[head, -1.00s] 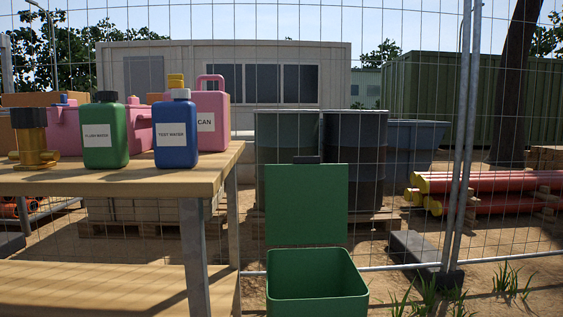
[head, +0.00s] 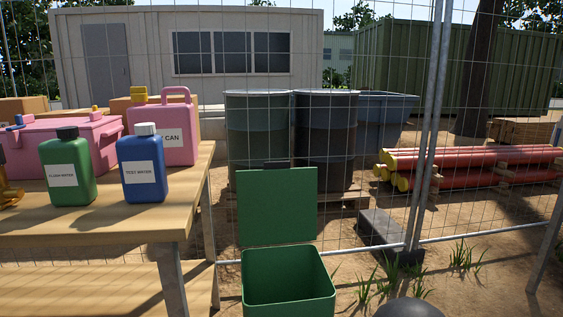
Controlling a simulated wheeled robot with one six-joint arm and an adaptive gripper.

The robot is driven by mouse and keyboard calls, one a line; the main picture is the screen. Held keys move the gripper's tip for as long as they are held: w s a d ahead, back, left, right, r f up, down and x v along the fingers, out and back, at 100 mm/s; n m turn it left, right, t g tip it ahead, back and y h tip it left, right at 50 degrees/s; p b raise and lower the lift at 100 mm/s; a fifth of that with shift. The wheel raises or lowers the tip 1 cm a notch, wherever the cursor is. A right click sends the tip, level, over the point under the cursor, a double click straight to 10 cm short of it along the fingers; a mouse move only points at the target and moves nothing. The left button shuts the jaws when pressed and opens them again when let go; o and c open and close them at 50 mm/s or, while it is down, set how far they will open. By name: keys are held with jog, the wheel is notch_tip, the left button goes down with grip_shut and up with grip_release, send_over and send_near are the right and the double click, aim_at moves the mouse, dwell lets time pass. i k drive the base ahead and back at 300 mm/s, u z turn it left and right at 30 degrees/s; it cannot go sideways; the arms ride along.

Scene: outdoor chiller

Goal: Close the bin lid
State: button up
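The green bin (head: 289,296) stands on the ground at the bottom middle of the head view, right of the wooden table. Its green lid (head: 277,207) stands upright at the back of the bin, so the bin is open. The bin's base is cut off by the picture's lower edge. My gripper is not in view. A dark rounded shape shows at the bottom edge, right of the bin; I cannot tell what it is.
The wooden table (head: 110,225) stands left of the bin, holding a green bottle (head: 68,172), a blue bottle (head: 142,170), a pink can (head: 168,130) and a pink box (head: 62,140). A wire fence with a metal post (head: 430,130) runs behind the bin. Sandy ground lies to the right.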

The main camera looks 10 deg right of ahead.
aim_at(277, 203)
jog(key=u, duration=0.15)
jog(key=k, duration=0.4)
jog(key=z, duration=1.3)
jog(key=i, duration=0.8)
jog(key=z, duration=0.45)
jog(key=i, duration=0.8)
jog(key=u, duration=0.95)
jog(key=i, duration=0.8)
jog(key=u, duration=0.8)
